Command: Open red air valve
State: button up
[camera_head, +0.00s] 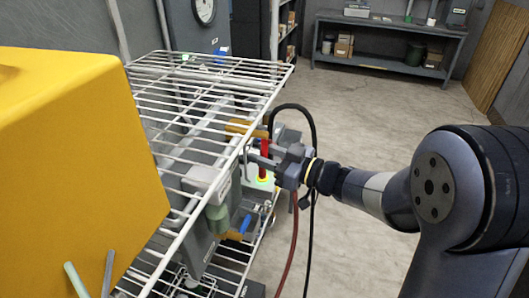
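A red upright valve handle (264,147) shows beside the wire shelf's right edge, above a lit green-yellow ring (263,181). My gripper (262,159) reaches in from the right, and its grey fingers are at the handle's height, overlapping it in the picture. Whether the fingers are closed on the handle or only beside it cannot be told. Part of the handle is hidden behind the fingers.
A white wire shelf (215,68) stands over grey equipment, with a blue handle (245,223) lower down. A large yellow box (80,150) fills the left. A black cable and a red hose hang by my gripper. Open floor (370,115) lies behind, before a workbench (390,25).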

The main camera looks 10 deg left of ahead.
jog(key=shift+c, duration=0.5)
grip_shut()
